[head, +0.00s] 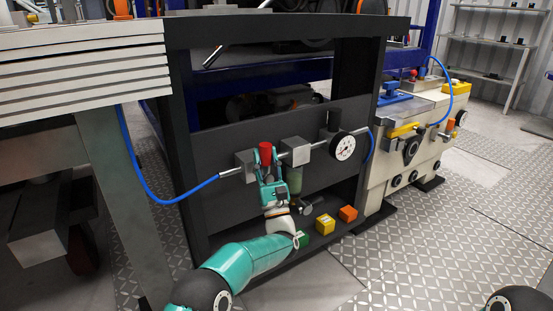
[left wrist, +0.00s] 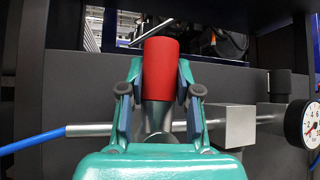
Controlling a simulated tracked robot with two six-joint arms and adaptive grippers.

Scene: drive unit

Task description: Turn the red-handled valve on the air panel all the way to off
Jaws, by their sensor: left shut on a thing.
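The red valve handle (head: 265,152) stands on the pipe run of the dark air panel (head: 225,143). In the left wrist view the red handle (left wrist: 160,68) points upward between the fingers, with a grey metal stem (left wrist: 156,116) below it. My left gripper (head: 268,171) is at the valve from the front and below. In the left wrist view its two fingers (left wrist: 158,95) are on both sides of the handle's lower part and shut on it. The valve body behind is partly hidden by the gripper. My right gripper is not in view.
A round gauge (head: 342,146) and metal blocks (head: 295,151) sit right of the valve. A blue hose (head: 150,188) runs left from the pipe. Green, yellow (head: 324,224) and orange (head: 348,213) blocks stand on the ledge below. A cream machine (head: 415,150) stands at right.

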